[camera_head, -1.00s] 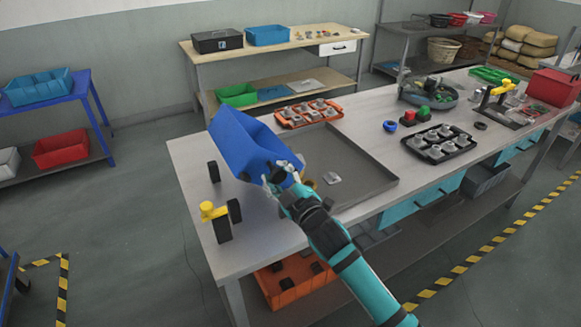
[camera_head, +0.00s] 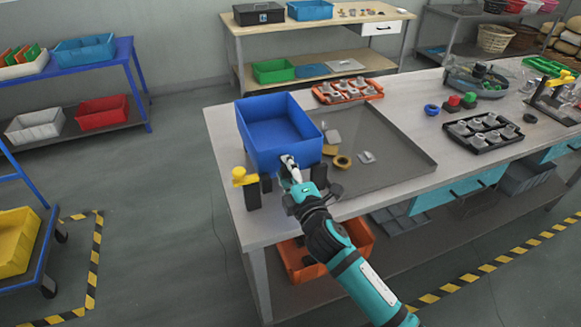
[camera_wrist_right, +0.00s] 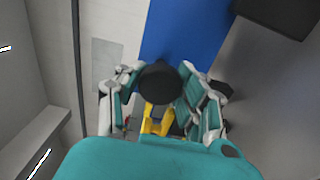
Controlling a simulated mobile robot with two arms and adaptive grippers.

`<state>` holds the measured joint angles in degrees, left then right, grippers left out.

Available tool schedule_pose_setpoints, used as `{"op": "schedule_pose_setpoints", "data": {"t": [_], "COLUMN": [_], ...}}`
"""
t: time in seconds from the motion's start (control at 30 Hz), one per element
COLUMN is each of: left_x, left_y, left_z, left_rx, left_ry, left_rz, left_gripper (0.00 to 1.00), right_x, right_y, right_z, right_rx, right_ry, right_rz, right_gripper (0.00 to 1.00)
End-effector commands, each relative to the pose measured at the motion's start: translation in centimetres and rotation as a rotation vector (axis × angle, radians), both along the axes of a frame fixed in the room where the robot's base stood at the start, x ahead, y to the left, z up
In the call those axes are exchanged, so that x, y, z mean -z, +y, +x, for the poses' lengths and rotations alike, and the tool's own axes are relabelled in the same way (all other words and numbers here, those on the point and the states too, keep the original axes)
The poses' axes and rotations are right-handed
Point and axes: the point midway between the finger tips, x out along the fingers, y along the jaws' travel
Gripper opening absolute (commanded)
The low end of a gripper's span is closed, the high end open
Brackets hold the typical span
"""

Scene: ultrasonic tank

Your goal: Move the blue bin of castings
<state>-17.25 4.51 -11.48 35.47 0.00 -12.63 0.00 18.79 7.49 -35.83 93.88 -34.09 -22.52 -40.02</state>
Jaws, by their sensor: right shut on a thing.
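The blue bin (camera_head: 262,158) is at the table's left end, beside and partly over the grey tray (camera_head: 407,172). It is upright or nearly so, and its visible inside looks empty. My right gripper (camera_head: 290,172) is shut on the bin at its near side. In the right wrist view, a black round part sits between the fingers (camera_wrist_right: 158,84), against the blue wall (camera_wrist_right: 180,35). Loose castings lie on the tray: a grey piece (camera_head: 367,157), another grey piece (camera_head: 333,137) and a brass ring (camera_head: 342,162). I cannot tell whether the bin touches the table. My left gripper is not in view.
A yellow-topped black clamp (camera_head: 246,180) stands at the table's left edge, close to the bin. An orange tray of parts (camera_head: 347,90) lies behind the grey tray. A black tray of parts (camera_head: 482,133) is to the right. The grey tray's right part is clear.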

Motion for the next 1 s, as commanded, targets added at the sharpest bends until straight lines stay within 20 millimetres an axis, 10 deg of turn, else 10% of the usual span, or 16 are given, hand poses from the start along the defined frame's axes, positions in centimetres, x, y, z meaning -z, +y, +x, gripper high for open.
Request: {"op": "schedule_pose_setpoints", "data": {"t": [0.5, 0.53, 0.7, 1.0], "left_x": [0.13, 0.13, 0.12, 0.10], "left_y": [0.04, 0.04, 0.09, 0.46], "left_z": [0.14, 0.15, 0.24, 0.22], "left_rx": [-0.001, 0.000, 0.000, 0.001], "left_ry": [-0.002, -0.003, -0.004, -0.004], "left_rz": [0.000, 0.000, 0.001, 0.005], "left_gripper": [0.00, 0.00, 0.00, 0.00], "right_x": [1.07, 1.08, 0.92, 0.53], "right_y": [0.12, 0.12, 0.13, 0.09], "right_z": [-0.24, -0.24, -0.20, -0.17], "right_rx": [0.001, 0.001, 0.000, 0.000], "right_ry": [0.003, 0.004, 0.001, -0.006], "right_rz": [-0.036, -0.036, -0.033, -0.030], "right_gripper": [0.00, 0.37, 0.59, 0.62]}}
